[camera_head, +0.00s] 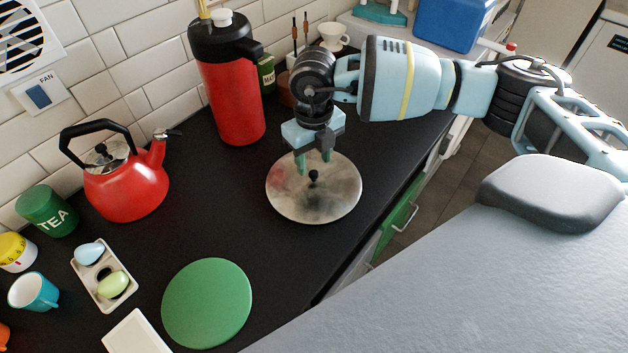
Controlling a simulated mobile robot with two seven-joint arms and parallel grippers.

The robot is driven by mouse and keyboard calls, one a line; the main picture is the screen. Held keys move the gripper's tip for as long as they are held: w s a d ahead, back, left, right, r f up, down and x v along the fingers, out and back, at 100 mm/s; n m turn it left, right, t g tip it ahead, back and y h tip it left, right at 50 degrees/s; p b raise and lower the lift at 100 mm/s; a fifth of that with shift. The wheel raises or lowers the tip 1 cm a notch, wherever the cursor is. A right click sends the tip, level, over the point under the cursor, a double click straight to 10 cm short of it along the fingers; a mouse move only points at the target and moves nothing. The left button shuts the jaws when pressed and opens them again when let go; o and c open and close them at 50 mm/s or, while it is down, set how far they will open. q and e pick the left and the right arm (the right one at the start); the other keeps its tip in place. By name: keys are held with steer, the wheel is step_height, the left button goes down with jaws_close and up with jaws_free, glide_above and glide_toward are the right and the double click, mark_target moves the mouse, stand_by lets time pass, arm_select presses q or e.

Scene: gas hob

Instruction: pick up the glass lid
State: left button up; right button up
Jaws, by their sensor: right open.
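The lid (325,202) is a round greyish disc with a small black knob (314,175) at its middle, and lies on the black counter. My right gripper (314,168) comes down from above, its green-tipped fingers pointing down just behind the knob in the picture. The fingers are apart and hold nothing. I cannot tell whether they touch the lid. My left gripper does not show.
A red flask (230,95) stands behind and left of the lid. A red kettle (128,185), a green TEA tin (46,212) and an egg tray (104,275) are at left. A green round mat (207,303) lies in front. The counter's edge runs close on the lid's right.

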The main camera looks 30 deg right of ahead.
mark_target(313, 172)
step_height(313, 172, down, 3)
steer(key=shift+f, duration=0.15)
jaws_close()
steer(key=shift+w, duration=0.1)
